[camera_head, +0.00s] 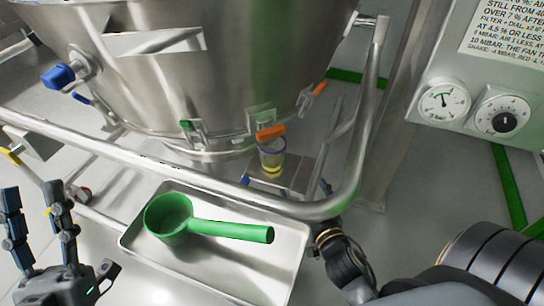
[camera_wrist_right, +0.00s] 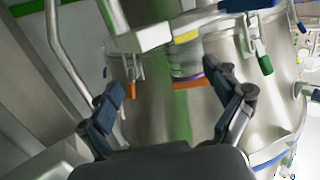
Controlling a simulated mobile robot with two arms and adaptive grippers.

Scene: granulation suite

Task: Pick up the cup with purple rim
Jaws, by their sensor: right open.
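The cup with purple rim (camera_head: 271,158) is a small clear cup with yellow low on it. It stands upright on a small metal shelf (camera_head: 290,178), behind the rail and under an orange latch. The right wrist view shows the cup (camera_wrist_right: 185,60) upside down, ahead of my right gripper (camera_wrist_right: 165,88). That gripper is open and empty, its fingers apart and not touching the cup. My left gripper (camera_head: 32,192) is open and empty at the lower left.
A bent steel rail (camera_head: 230,192) runs between me and the cup. A large steel vessel (camera_head: 215,70) with latches rises behind. A metal tray (camera_head: 215,268) in front holds a green scoop (camera_head: 170,214). A gauge panel (camera_head: 470,105) stands at the right.

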